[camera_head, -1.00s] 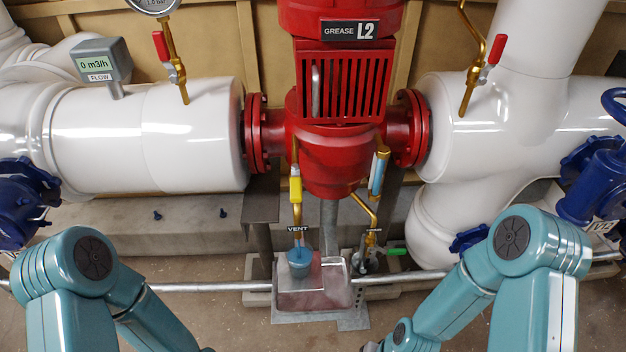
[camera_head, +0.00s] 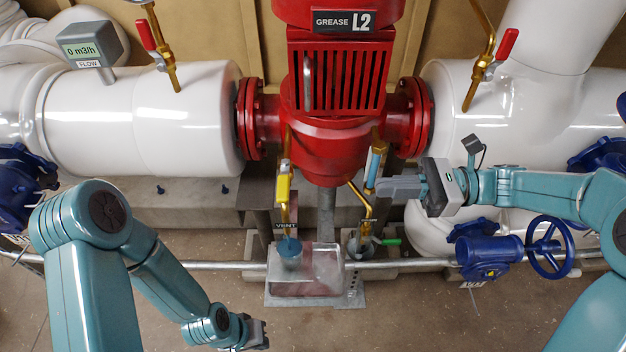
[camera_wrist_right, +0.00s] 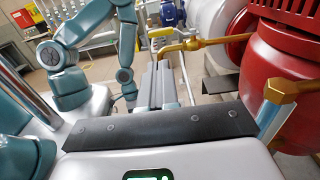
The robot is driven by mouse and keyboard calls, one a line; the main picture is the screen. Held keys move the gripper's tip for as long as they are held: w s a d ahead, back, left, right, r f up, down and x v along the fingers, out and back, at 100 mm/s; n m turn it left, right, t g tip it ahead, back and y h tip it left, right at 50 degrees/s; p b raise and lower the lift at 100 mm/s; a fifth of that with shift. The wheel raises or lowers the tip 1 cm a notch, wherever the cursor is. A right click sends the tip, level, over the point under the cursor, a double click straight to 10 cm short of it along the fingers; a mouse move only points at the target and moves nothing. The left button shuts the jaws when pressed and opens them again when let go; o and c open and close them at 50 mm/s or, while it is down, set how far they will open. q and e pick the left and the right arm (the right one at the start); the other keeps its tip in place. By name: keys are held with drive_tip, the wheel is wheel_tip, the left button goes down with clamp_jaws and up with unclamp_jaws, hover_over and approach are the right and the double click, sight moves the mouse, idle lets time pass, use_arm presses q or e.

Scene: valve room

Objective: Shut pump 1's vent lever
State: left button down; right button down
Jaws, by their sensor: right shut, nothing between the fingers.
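The red pump (camera_head: 325,150) stands in the middle of the head view; its number does not show. A brass vent pipe comes down its front left, with a yellow lever (camera_head: 283,188) lying along it. A VENT label (camera_head: 286,225) sits below, over a blue cup (camera_head: 289,247). My right gripper (camera_head: 380,187) is shut and empty, pointing left, close to the blue sight glass (camera_head: 374,168) and right of the lever, apart from it. Its fingers (camera_wrist_right: 157,85) show in the right wrist view. My left gripper (camera_head: 262,334) is low at the bottom; its jaws are unclear.
A blue handwheel (camera_head: 550,247) is below my right forearm. A horizontal grey pipe (camera_head: 200,264) crosses low.

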drive_tip(key=shift+s+a, duration=0.15)
drive_tip(key=shift+a, duration=0.05)
approach(284, 179)
drive_tip(key=s+a, duration=0.2)
drive_tip(key=a, duration=0.4)
drive_tip(key=shift+f, duration=0.35)
idle(0.4)
